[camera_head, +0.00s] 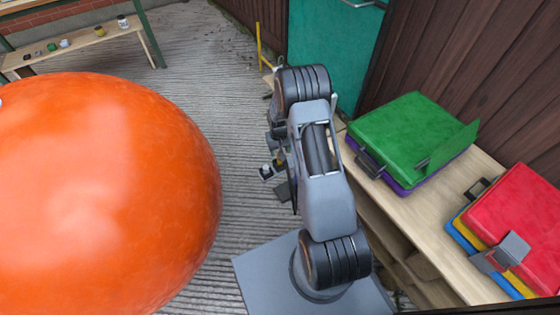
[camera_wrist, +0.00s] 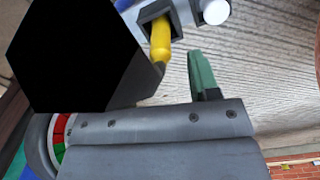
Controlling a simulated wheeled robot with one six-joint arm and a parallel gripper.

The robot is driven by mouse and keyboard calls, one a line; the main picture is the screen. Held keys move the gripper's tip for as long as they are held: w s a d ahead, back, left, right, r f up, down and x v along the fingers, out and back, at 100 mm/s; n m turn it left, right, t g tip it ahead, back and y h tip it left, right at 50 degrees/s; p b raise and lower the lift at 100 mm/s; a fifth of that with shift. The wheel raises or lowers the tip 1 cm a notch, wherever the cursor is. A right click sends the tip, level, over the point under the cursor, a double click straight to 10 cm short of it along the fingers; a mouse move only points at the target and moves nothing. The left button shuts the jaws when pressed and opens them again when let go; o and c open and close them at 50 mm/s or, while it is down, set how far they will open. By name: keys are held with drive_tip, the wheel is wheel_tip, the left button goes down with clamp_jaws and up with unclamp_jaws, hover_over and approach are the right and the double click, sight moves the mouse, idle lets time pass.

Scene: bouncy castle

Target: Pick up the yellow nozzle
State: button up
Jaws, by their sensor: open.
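A yellow nozzle (camera_wrist: 160,40) shows near the top of the wrist view, set in a grey square fitting with a white round end (camera_wrist: 215,11) beside it. My gripper (camera_wrist: 180,82) is open, with a green finger and a dark finger below the nozzle in the wrist view. The nozzle's lower end is close to the dark finger; I cannot tell whether they touch. In the head view my arm hides most of the gripper.
A large orange ball (camera_head: 100,190) fills the left. A wooden bench (camera_head: 440,225) on the right holds a green case (camera_head: 410,135) and a red case (camera_head: 515,215). A shelf (camera_head: 80,42) with small jars stands back left. Ridged ground is bare between ball and arm.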

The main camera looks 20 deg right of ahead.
drive_tip(key=shift+w+f+b, duration=0.15)
drive_tip(key=shift+f+b, duration=1.2)
drive_tip(key=shift+f, duration=1.65)
drive_tip(key=shift+r, duration=0.1)
drive_tip(key=c, duration=1)
drive_tip(key=shift+r, duration=0.1)
